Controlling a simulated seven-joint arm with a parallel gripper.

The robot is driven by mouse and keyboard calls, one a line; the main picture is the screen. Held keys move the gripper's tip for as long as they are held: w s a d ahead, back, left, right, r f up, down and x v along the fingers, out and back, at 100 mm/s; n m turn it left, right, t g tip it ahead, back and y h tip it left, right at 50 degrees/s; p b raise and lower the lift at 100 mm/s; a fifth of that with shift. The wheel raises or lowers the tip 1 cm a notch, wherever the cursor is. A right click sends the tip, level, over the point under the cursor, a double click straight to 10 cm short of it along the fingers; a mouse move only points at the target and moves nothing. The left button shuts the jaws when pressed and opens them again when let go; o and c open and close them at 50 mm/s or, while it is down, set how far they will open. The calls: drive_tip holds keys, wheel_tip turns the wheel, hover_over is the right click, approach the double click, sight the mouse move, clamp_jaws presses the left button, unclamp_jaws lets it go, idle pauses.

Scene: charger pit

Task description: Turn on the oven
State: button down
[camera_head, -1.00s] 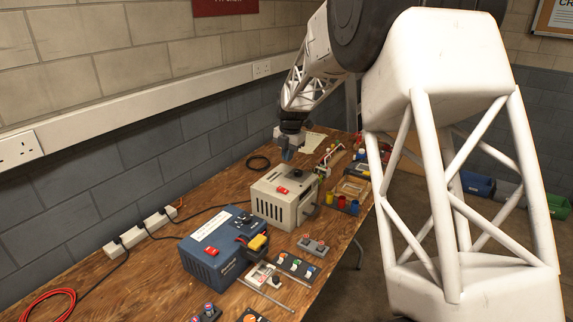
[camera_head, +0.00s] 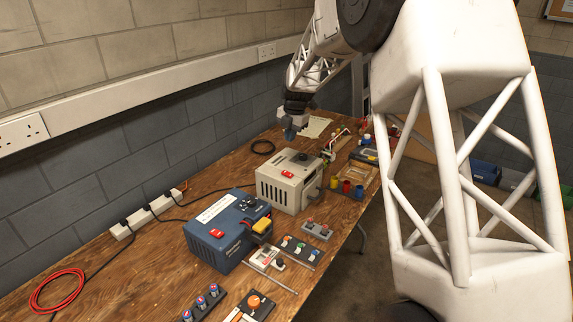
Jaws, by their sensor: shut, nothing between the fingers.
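A beige box (camera_head: 270,190) with dark front slots, a red switch (camera_head: 288,174) and a dark round part on top stands on the wooden bench. A blue box (camera_head: 213,250) with its own red switch (camera_head: 216,233) stands nearer. I cannot tell which box, if either, is the oven, nor which way the switches are set. My gripper (camera_head: 289,135) is shut and empty. It points down beyond the beige box and appears clear of it. Its fingertips are small and hard to make out.
A white power strip (camera_head: 150,212) lies by the wall and a red cable coil (camera_head: 58,290) at front left. Small switch panels (camera_head: 299,249) lie right of the blue box. Coloured cups (camera_head: 346,187) stand right of the beige box. Bare bench (camera_head: 150,270) shows at left.

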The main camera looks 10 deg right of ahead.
sight(285, 172)
drive_tip(key=shift+f, duration=0.15)
drive_tip(key=f, duration=0.4)
drive_tip(key=w+a+f, duration=0.1)
drive_tip(key=f, duration=0.8)
drive_tip(key=shift+w+a+f, duration=0.15)
drive_tip(key=shift+w+f, duration=0.05)
drive_tip(key=shift+f, duration=0.1)
